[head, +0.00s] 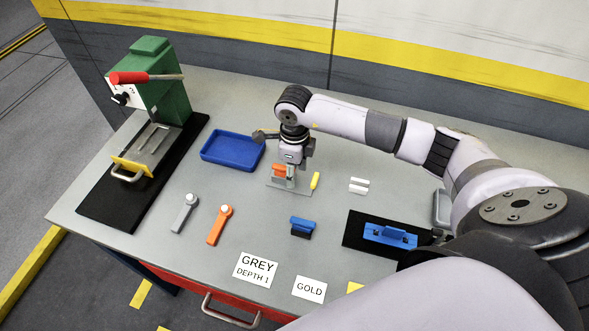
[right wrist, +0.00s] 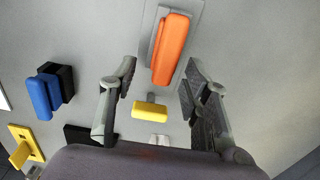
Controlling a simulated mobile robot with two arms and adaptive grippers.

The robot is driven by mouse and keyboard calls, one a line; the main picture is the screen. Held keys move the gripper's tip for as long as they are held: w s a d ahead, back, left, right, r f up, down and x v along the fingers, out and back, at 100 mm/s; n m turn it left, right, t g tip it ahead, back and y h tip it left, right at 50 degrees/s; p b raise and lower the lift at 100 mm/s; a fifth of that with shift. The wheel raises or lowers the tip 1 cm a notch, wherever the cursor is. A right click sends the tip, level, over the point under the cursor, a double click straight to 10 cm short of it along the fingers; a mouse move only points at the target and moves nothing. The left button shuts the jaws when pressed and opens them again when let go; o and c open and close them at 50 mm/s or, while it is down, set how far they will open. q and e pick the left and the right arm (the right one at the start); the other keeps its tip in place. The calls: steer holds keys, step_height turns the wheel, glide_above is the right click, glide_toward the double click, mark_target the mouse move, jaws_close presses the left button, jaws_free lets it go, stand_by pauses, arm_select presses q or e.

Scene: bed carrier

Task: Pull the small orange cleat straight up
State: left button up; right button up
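The small orange cleat (head: 278,169) stands on a grey plate (head: 275,186) near the middle of the table. In the right wrist view the cleat (right wrist: 170,48) is a long rounded orange block on its pale grey plate (right wrist: 192,38). My right gripper (head: 289,182) points down at the cleat and partly hides it. In the right wrist view the right gripper (right wrist: 160,72) is open, with its two fingers spread on either side of the cleat's near end. I see no contact with the cleat. My left gripper is not in view.
A blue tray (head: 213,164), a green press (head: 160,85), grey (head: 182,213) and orange (head: 217,228) levers, a blue block (head: 302,225) and white pieces (head: 359,185) lie around.

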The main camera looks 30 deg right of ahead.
jaws_close()
stand_by(0.3)
steer(key=shift+o, duration=0.3)
jaws_free()
steer(key=shift+r, duration=0.15)
